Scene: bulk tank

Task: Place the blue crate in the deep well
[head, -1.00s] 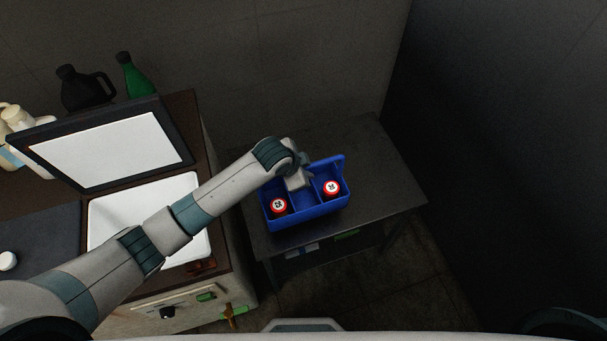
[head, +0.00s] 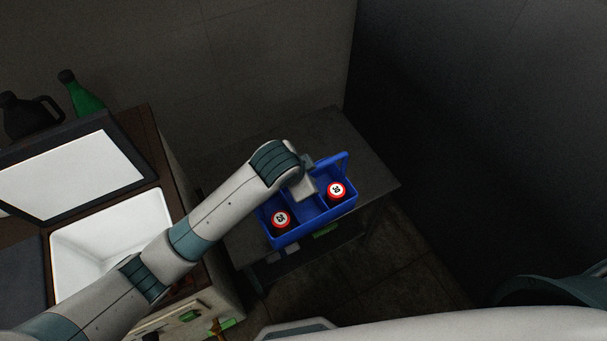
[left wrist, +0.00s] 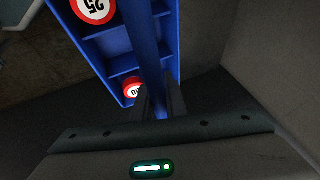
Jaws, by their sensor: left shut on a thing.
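The blue crate (head: 318,222) is an open divided box holding two dark items with round red-and-white numbered tops. My left gripper (head: 306,188) is shut on a blue bar of the crate, which runs between its fingers in the left wrist view (left wrist: 158,105). The crate (left wrist: 143,45) appears roughly level, over the front part of a dark table; its height above the table is hard to tell. The deep well (head: 110,235) is a white basin in the counter at left, its framed lid (head: 70,172) raised behind it. My right gripper is out of view.
The dark table (head: 365,165) has bare top behind and right of the crate. A brown-edged counter (head: 160,175) stands between table and well. A black jug (head: 25,118) and green bottle (head: 80,93) stand behind the lid. A dark wall rises at right.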

